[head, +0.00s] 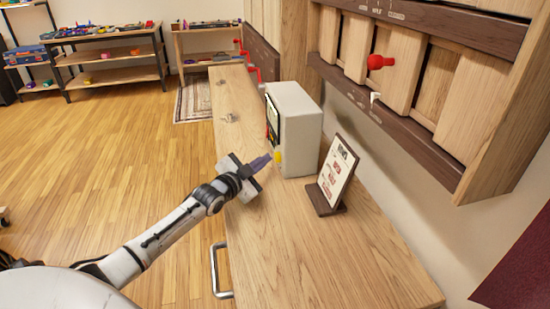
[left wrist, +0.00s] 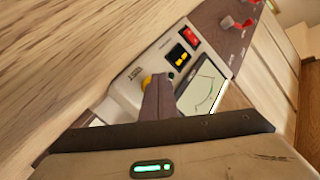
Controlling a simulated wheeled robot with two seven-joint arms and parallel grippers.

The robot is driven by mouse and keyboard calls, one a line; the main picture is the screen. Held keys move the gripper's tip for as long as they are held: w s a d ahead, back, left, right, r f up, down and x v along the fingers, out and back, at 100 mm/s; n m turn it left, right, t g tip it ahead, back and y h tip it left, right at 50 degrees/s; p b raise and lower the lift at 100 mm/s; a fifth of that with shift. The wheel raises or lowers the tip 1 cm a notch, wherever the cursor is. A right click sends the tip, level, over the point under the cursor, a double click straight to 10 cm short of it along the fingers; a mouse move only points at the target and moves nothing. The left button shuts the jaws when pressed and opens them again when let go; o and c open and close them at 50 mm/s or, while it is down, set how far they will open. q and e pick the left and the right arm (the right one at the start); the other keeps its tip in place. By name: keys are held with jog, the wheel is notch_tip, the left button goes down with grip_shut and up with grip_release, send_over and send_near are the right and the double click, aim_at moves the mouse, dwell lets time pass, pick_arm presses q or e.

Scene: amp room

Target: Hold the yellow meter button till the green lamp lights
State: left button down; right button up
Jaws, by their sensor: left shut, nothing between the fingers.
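The meter (head: 294,130) is a pale grey box standing on the wooden counter, its dark-framed front facing left. Its yellow button (head: 277,156) sticks out low on that face. In the left wrist view the yellow button (left wrist: 147,80) is partly hidden behind my fingers. My left gripper (head: 264,160) is shut and empty, its purple-grey fingertips right by the button; I cannot tell if they touch it. The fingers also show in the left wrist view (left wrist: 158,88). I see no lit green lamp on the meter; a small dark spot (left wrist: 171,75) sits near the button.
The wooden counter (head: 310,250) is clear in front. A framed sign (head: 338,176) stands just right of the meter. Red levers (head: 252,73) are behind it. A wall panel with a red knob (head: 380,62) is at upper right. The panel meter dial (left wrist: 203,91) shows beside my fingers.

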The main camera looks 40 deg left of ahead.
pick_arm(q)
jog(key=shift+w+d, duration=0.4)
jog(key=shift+w, duration=0.05)
dwell(2.0)
dwell(1.8)
jog(key=shift+s+a+p, duration=0.35)
jog(key=shift+s+a, duration=0.3)
jog(key=shift+s, duration=0.15)
jog(key=shift+s+a+p, duration=0.45)
jog(key=shift+s+a, duration=0.35)
jog(key=shift+s, duration=0.2)
jog(key=shift+s+a+p, duration=0.4)
jog(key=shift+s+a, duration=0.35)
jog(key=shift+s, duration=0.2)
jog(key=shift+f, duration=0.1)
